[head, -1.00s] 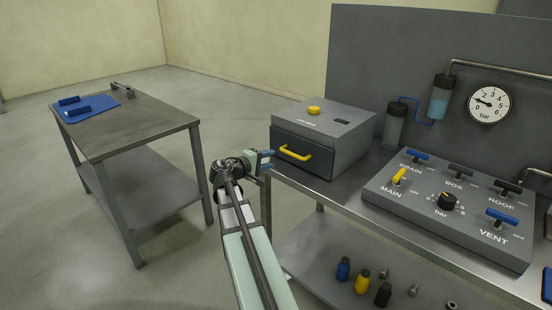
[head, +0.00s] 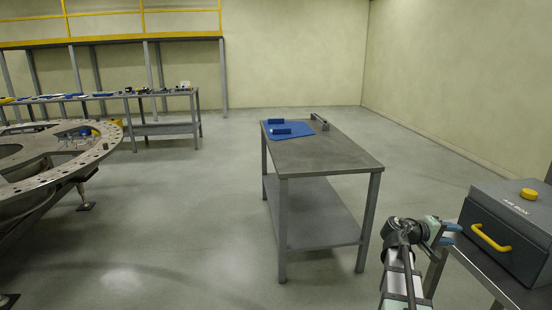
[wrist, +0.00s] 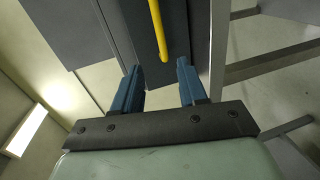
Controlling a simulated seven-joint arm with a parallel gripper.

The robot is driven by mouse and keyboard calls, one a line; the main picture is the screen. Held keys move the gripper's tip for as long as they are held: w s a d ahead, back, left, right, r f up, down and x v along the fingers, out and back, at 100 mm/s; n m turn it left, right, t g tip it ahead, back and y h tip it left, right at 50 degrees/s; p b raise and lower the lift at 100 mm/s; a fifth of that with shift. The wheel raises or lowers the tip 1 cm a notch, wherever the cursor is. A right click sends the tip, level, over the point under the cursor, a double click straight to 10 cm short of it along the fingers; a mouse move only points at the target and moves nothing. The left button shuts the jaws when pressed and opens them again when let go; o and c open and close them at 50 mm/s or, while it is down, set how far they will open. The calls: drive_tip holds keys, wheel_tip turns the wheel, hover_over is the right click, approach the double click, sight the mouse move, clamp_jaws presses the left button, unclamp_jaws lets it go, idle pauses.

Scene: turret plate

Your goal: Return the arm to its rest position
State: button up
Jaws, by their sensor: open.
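My gripper (head: 447,233) is at the lower right of the head view, at the left end of the bench with the grey air box (head: 510,222). In the wrist view its two blue fingers (wrist: 156,85) stand apart with nothing between them. The box's yellow handle (wrist: 158,28) shows beyond the fingertips, apart from them. My arm reaches up from the bottom edge of the head view.
A grey table (head: 340,156) in the middle carries a blue mat (head: 299,131) with blue blocks and a metal bar (head: 319,121). A large round plate (head: 75,159) stands at left. Open floor lies between them. A long bench (head: 164,93) is at the back.

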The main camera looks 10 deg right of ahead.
drive_tip(key=s+a+f+m+y, duration=0.15)
drive_tip(key=a+f+y, duration=0.35)
drive_tip(key=a+f, duration=0.6)
drive_tip(key=s+a+f+y, duration=0.35)
drive_tip(key=a+f, duration=0.25)
drive_tip(key=f, duration=0.8)
drive_tip(key=s+a+f+m+y, duration=0.1)
drive_tip(key=s+a+f+y, duration=0.1)
drive_tip(key=a+f+y, duration=0.65)
drive_tip(key=s+a+f+n+g, duration=0.1)
drive_tip(key=s+a+f+g, duration=0.2)
drive_tip(key=s+a+f, duration=0.7)
drive_tip(key=s+a+f+n+g+h, duration=0.1)
drive_tip(key=s+a+f+n+g, duration=0.1)
drive_tip(key=s+a+f, duration=0.8)
drive_tip(key=s+f+g, duration=0.1)
drive_tip(key=s+f, duration=0.3)
drive_tip(key=s, duration=0.3)
drive_tip(key=shift+s+g, duration=0.4)
drive_tip(key=shift+o, duration=0.5)
